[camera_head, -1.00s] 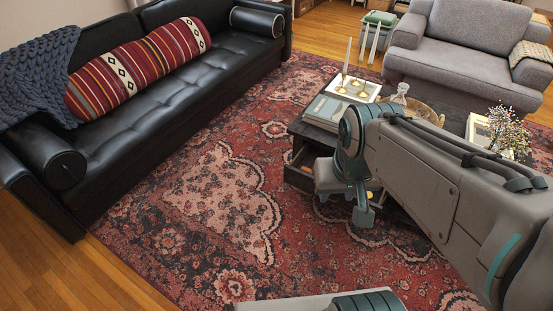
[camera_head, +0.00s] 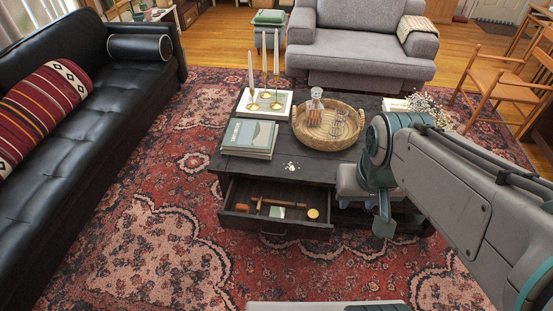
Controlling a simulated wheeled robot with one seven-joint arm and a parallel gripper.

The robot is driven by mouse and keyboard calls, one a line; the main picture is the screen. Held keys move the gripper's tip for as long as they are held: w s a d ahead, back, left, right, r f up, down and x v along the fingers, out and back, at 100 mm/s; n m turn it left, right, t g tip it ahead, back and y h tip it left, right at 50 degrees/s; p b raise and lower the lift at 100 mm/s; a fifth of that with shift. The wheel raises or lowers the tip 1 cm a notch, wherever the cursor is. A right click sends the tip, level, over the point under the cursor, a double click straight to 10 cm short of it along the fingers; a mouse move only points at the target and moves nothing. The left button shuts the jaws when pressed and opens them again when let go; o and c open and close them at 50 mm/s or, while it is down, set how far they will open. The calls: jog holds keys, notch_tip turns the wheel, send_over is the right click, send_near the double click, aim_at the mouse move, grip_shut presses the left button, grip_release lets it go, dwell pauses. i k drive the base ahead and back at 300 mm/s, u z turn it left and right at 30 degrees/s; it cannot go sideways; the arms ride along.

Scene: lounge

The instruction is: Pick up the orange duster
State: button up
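A dark coffee table (camera_head: 315,167) stands on the rug with its front drawer (camera_head: 276,228) pulled open. In the drawer lie a small orange item (camera_head: 242,208), a thin brown stick-like item (camera_head: 281,203), a pale block (camera_head: 277,212) and a round yellow-orange item (camera_head: 313,214). The small orange item at the drawer's left may be the orange duster, but it is too small to be sure. My gripper (camera_head: 384,222) hangs to the right of the drawer, apart from these items. Its fingers are seen too poorly to tell if they are open.
The tabletop holds books (camera_head: 250,137), candlesticks on a white tray (camera_head: 264,100), a woven tray (camera_head: 328,124) with a glass decanter (camera_head: 314,107), and white flowers (camera_head: 432,108). A black sofa (camera_head: 80,130) stands left, a grey armchair (camera_head: 362,40) behind. The rug (camera_head: 150,240) in front is clear.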

aim_at(240, 209)
jog(key=z, duration=0.25)
jog(key=i, duration=0.75)
jog(key=u, duration=0.65)
jog(key=i, duration=0.7)
jog(key=u, duration=0.6)
